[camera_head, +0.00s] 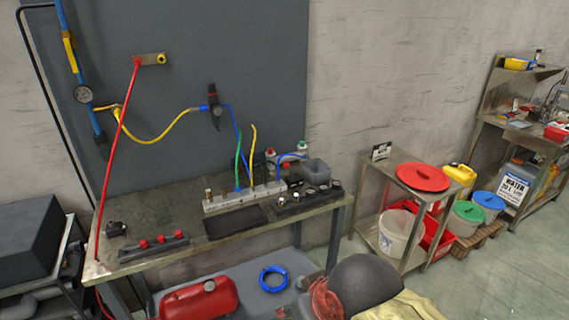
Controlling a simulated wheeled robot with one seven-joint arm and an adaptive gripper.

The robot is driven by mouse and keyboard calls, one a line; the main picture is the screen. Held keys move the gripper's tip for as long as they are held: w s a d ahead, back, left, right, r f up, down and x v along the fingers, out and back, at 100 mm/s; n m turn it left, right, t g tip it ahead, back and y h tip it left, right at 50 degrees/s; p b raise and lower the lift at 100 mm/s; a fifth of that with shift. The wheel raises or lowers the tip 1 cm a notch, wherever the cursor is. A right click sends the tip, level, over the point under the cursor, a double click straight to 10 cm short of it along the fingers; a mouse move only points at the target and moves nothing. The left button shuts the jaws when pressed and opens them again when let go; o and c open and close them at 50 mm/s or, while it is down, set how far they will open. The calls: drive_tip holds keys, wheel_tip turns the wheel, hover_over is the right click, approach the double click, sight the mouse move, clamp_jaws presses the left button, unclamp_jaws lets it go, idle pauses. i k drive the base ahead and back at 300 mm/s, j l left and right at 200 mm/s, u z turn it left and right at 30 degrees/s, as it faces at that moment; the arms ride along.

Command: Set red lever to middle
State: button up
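No red lever can be made out for certain, nor its position. Red-topped fittings (160,239) stand on a dark strip at the left of the workbench (165,208). Small red parts (270,152) also show on a pair of small devices at the back right of the bench, too small to tell apart. A white manifold block (232,199) with green, yellow and blue hoses stands in the middle of the bench. My gripper is not in view.
A red hose (117,148) hangs from a wall bracket down to the bench's left end. A red tank (200,299), blue coil (273,279) and dark rounded object (366,283) are below in front. A side table (386,172) with a red lid stands right. Open floor lies at lower right.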

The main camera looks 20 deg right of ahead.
sight(286, 165)
drive_tip(key=i+l, duration=0.2)
drive_tip(key=i, duration=0.25)
drive_tip(key=i+l, duration=0.2)
drive_tip(key=i, duration=0.25)
drive_tip(key=i+l, duration=0.15)
drive_tip(key=i, duration=0.3)
drive_tip(key=l+z, duration=0.05)
